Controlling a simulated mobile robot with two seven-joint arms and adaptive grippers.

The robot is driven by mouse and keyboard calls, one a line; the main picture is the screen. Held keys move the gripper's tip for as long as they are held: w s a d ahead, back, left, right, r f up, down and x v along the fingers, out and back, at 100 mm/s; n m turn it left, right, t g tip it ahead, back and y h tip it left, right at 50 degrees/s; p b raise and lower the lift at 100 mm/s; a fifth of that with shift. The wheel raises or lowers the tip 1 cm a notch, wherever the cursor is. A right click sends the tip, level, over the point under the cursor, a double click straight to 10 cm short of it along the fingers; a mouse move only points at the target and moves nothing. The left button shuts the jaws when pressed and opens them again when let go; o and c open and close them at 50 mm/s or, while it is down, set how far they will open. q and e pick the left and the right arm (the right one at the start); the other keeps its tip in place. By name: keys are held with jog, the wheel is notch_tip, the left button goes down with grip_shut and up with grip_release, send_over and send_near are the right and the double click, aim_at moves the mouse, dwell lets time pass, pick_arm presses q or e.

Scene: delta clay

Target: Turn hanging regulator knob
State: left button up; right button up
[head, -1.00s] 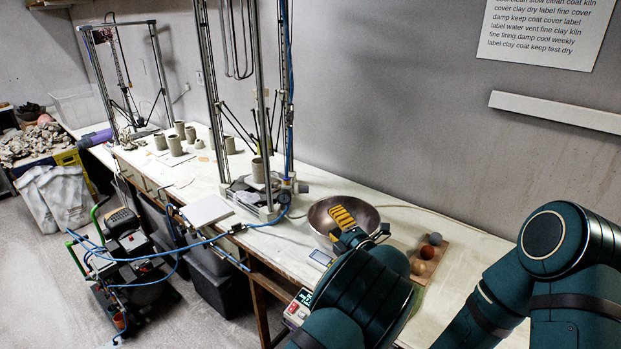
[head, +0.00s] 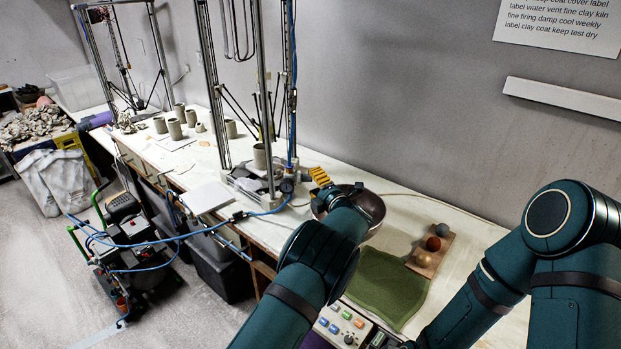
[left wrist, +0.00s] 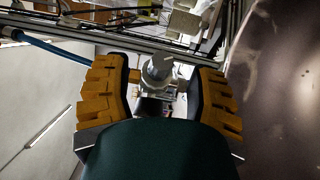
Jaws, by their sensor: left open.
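The hanging regulator (head: 287,187), with a round gauge, is low on the tall metal frame, where the blue hose runs. In the left wrist view a pale, rounded knob-like part (left wrist: 158,73) shows between and beyond my fingers, seemingly the regulator's knob. My left gripper (head: 320,178) is open, its yellow ribbed fingers over the bowl's left side and right of the regulator. In the left wrist view the fingers of my left gripper (left wrist: 160,98) stand wide apart, with no visible contact. A dark part at the head view's bottom edge may be my right gripper; its fingers do not show.
A metal bowl (head: 372,208) is close beside my left gripper. The frame's posts (head: 265,90) rise behind it. A green mat (head: 392,284), a wooden board with balls (head: 424,266) and a button box (head: 342,327) are to the right and front. Clay cups (head: 175,130) stand farther left.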

aim_at(311, 178)
pick_arm(q)
jog(key=shift+x, duration=1.6)
jog(key=shift+c, duration=0.4)
grip_shut()
